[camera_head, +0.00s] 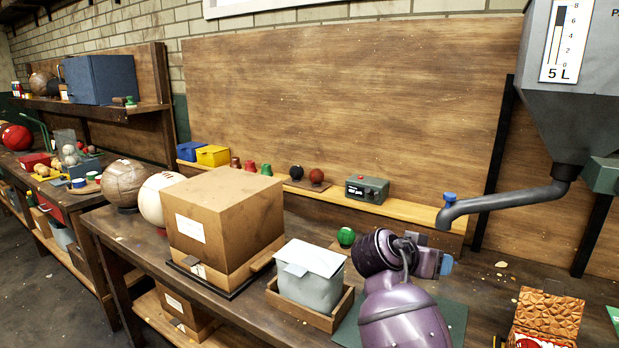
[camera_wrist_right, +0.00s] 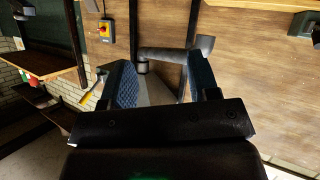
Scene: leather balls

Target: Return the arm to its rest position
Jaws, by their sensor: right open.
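My right arm (camera_head: 400,300), purple and grey, rises from the bottom of the head view over the workbench (camera_head: 490,275). Its right gripper (camera_head: 445,262) is above the bench, to the right of the grey-white box and below the spout of the hopper. In the right wrist view the gripper (camera_wrist_right: 162,82) has its two blue-padded fingers apart with nothing held between them. The picture there is tilted, and the grey pipe shows beyond the fingers. My left gripper is in neither view.
A grey hopper (camera_head: 585,90) with a bent spout (camera_head: 500,203) hangs at the right. A large cardboard box (camera_head: 225,215), a grey-white box (camera_head: 310,275) in a wooden tray (camera_head: 325,322) and a brown patterned box (camera_head: 548,315) stand on the bench. Balls sit at left.

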